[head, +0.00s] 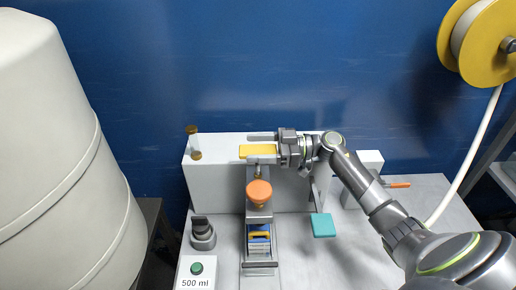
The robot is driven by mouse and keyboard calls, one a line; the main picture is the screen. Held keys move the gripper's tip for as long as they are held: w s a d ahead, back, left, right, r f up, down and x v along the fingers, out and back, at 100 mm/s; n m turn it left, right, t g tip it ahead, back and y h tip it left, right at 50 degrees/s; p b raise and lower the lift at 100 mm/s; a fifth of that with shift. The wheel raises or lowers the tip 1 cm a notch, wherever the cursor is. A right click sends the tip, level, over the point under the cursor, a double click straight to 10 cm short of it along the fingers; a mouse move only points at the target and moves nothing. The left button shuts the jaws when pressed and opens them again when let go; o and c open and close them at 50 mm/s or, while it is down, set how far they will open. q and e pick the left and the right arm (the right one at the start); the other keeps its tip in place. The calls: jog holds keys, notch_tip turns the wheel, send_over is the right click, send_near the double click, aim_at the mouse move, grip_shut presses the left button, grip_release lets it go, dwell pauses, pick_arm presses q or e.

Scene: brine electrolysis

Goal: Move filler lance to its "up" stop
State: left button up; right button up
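The filler lance appears to be the assembly at the front of the white housing, with a yellow bar (257,151) on top and an orange round part (259,192) below it. Its exact height against any stop cannot be read. My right gripper (262,148) reaches in from the right at the yellow bar. One finger lies behind the bar with a pale gap between; the other lies along its front edge, so the fingers look spread around it. Whether the front finger touches the bar is unclear. My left gripper is out of view.
A white housing (215,178) stands behind. Below the orange part is a rack (259,268) with blue and yellow contents. A green button (196,268) on a "500 ml" box, a grey-black knob (202,233) and a teal plate (323,225) are nearby. A large pale tank (60,150) fills the left.

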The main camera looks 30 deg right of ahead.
jog(key=shift+f, duration=0.15)
jog(key=shift+s+d, duration=0.1)
jog(key=shift+d, duration=0.1)
jog(key=b+v, duration=0.5)
jog(key=v, duration=1.2)
jog(key=shift+b, duration=0.3)
